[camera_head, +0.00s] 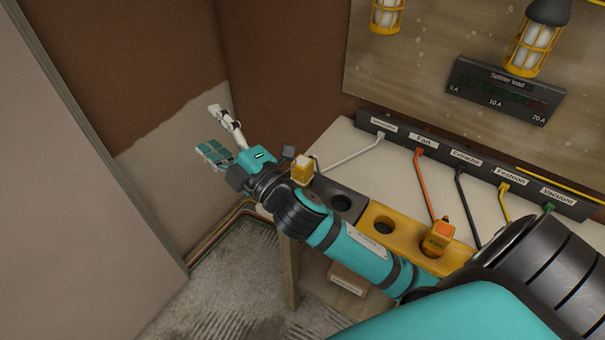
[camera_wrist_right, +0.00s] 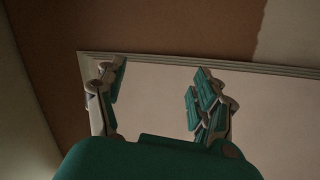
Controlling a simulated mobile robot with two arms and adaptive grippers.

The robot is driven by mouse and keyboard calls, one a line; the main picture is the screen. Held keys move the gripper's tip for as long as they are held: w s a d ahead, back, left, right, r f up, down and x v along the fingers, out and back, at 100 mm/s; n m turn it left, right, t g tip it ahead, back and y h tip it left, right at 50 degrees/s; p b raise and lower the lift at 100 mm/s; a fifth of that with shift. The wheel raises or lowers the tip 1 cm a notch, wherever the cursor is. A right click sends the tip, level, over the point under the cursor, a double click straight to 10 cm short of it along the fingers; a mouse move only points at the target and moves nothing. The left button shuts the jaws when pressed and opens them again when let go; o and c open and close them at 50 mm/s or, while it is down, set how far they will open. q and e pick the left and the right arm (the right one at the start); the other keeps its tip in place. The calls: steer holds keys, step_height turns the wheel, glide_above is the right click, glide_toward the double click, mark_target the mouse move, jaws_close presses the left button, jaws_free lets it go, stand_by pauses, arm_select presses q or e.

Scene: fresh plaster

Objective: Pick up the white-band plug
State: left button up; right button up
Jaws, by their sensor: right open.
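A yellow plug (camera_head: 302,171) is at the left end of the bench, just behind my right wrist. A white cable runs from it to the leftmost label of the strip. I cannot make out a white band on it, and my arm hides its lower part. My right gripper (camera_head: 212,131) is open and empty, left of the bench and beyond the plug, pointing away from it. In the right wrist view the open fingers (camera_wrist_right: 155,72) face a pale panel, with no plug between them. My left gripper is not in view.
An orange plug (camera_head: 438,236) sits in the yellow block (camera_head: 408,232) of holes, beside a dark block (camera_head: 340,203). The labelled strip (camera_head: 470,160) runs along the bench (camera_head: 345,150). A load display (camera_head: 503,92) and caged lamps hang behind. A pale panel (camera_head: 80,190) stands left.

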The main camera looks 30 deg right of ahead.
steer(key=s+a+r+n+g+y, duration=0.1)
steer(key=a+r+n+g+y, duration=0.3)
steer(key=a+n+y, duration=0.5)
steer(key=s+a+r+n+g+y, duration=0.2)
steer(key=r+n+g+y, duration=0.3)
steer(key=n, duration=0.9)
steer(key=n+g+h+p, duration=0.4)
steer(key=n+g+h, duration=0.7)
steer(key=n+h, duration=0.75)
glide_above(302, 161)
steer(key=f, duration=2)
steer(key=shift+d+f, duration=0.15)
steer(key=shift+d, duration=0.2)
steer(key=f+p, duration=0.2)
steer(key=f, duration=0.2)
steer(key=shift+a+f+p, duration=0.3)
steer(key=shift+f+p, duration=0.05)
steer(key=shift+p, duration=0.05)
steer(key=shift+f, duration=0.35)
